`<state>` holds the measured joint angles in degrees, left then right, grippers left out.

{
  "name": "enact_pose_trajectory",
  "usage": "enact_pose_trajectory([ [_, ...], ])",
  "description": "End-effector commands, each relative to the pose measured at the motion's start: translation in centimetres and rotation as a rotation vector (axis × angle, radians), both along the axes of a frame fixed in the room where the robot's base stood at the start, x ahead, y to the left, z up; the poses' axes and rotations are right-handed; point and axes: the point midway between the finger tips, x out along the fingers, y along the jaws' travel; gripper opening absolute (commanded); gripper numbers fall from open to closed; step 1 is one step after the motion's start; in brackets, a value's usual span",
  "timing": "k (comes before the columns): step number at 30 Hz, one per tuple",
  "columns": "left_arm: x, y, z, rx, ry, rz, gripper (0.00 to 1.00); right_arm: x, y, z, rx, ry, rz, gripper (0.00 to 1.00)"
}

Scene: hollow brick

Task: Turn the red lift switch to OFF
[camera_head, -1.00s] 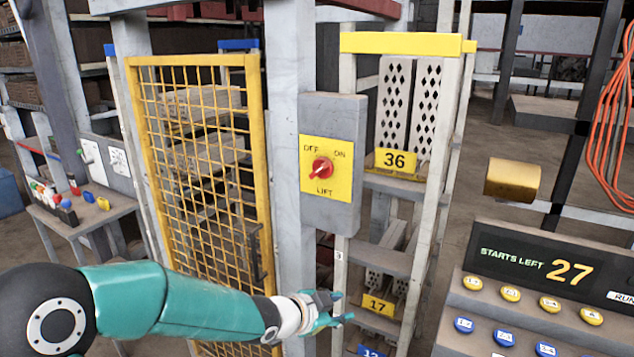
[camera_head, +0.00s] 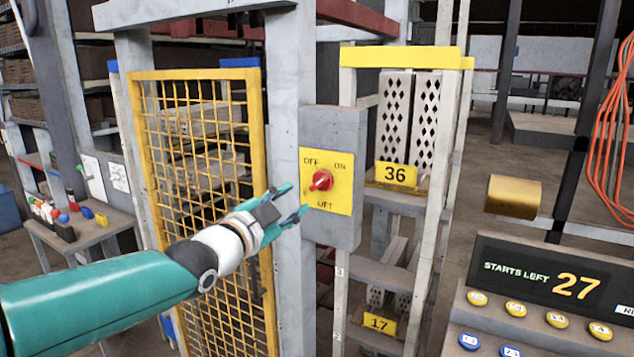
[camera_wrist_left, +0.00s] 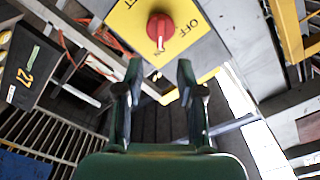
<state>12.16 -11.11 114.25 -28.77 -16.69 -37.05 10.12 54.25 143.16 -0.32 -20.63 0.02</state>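The red lift switch (camera_head: 321,180) is a round knob on a yellow plate (camera_head: 340,199) marked OFF at upper left, ON at upper right and LIFT below. The plate is on a grey box on a post. In the left wrist view the knob (camera_wrist_left: 161,27) has a white mark at its lower edge, away from the OFF lettering. My left gripper (camera_head: 297,202) is open and empty, just left of the plate in the head view. In the wrist view its two fingers (camera_wrist_left: 159,78) stand apart below the knob, not touching it. My right gripper is not in view.
A yellow mesh gate (camera_head: 196,130) stands left of the post, behind my left arm. A rack with a yellow top bar (camera_head: 400,57) and number plates 36 and 17 is to the right. A button console (camera_head: 545,290) reading "STARTS LEFT 27" is at lower right.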

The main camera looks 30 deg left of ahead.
Motion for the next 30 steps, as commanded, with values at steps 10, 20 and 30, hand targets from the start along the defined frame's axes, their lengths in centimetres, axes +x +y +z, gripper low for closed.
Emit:
enact_pose_trajectory([
  [10, 7.3, 0.5, 0.2, 0.000, 0.003, 0.000, 0.38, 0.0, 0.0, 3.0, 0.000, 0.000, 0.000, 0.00],
  [20, 10.1, 0.8, 0.1, 0.000, 0.000, 0.000, 0.38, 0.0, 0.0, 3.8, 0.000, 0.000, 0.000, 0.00],
  [30, 10.1, 0.8, 0.0, 0.000, 0.000, 0.000, 0.24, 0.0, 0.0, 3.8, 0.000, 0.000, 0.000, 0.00],
])
